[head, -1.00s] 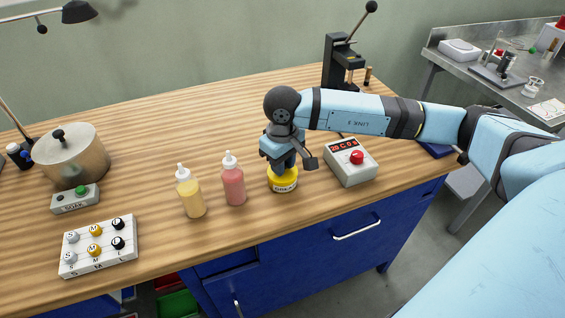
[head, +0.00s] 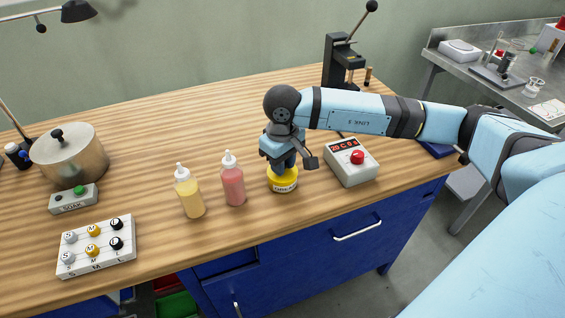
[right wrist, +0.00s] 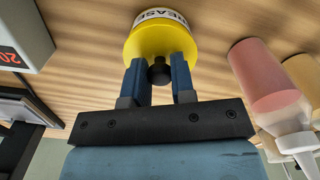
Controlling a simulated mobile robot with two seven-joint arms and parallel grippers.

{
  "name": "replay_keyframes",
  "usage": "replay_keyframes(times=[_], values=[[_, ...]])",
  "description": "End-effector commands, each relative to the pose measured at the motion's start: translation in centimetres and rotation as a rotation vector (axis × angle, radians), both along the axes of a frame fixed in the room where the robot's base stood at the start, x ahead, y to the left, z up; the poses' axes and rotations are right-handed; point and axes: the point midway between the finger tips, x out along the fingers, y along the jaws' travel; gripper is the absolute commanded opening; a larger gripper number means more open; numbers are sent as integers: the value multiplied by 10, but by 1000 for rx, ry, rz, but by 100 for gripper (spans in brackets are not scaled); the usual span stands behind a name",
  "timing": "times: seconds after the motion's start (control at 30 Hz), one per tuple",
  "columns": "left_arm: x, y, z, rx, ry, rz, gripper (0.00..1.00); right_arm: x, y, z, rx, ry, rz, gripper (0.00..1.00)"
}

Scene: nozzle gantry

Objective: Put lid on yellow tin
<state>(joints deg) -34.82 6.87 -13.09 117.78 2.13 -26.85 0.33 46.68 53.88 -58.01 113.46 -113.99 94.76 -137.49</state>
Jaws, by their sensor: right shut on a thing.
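The yellow tin (head: 284,187), with a white label, stands on the wooden bench under my right gripper (head: 285,167). In the right wrist view the label of the tin (right wrist: 161,17) shows the end of the word GREASE. The yellow lid (right wrist: 160,44) has a black knob (right wrist: 159,72), and my right gripper is shut on this knob. The lid is over the tin and in line with it; I cannot tell whether a thin gap is left between them. My left gripper is not in view.
A red bottle (head: 233,184) and a yellow bottle (head: 190,196) stand left of the tin. A box with a red button (head: 351,164) stands close on its right.

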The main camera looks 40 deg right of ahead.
Motion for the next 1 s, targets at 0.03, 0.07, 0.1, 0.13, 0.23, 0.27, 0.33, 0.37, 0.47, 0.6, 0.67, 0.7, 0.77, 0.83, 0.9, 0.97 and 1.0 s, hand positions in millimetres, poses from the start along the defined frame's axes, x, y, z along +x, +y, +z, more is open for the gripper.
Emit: replay_keyframes(times=[0.03,0.07,0.1,0.13,0.23,0.27,0.33,0.37,0.47,0.6,0.67,0.7,0.77,0.83,0.9,0.97,1.0], values=[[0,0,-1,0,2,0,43,0,0,0,0,0,0,1],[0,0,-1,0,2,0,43,0,0,0,0,0,0,1],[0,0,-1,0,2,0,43,0,0,0,0,0,0,1],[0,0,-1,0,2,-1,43,0,0,0,0,0,0,1],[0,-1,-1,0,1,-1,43,0,0,0,0,0,0,30],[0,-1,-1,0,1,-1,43,0,0,0,0,0,0,37],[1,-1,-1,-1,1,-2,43,0,0,0,0,0,0,53],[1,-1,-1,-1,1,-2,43,0,0,0,0,0,0,53],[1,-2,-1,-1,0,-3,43,0,0,0,0,0,0,53],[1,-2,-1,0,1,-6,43,0,0,0,0,0,0,70],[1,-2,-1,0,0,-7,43,0,0,0,0,0,0,79],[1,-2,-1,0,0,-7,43,0,0,0,0,0,0,79],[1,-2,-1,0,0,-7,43,0,0,0,0,0,0,79],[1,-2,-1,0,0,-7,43,0,0,0,0,0,0,79],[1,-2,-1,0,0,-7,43,0,0,0,0,0,0,79],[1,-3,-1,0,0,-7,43,0,0,1,0,0,0,79],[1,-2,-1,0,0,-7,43,0,0,2,0,0,0,79]])
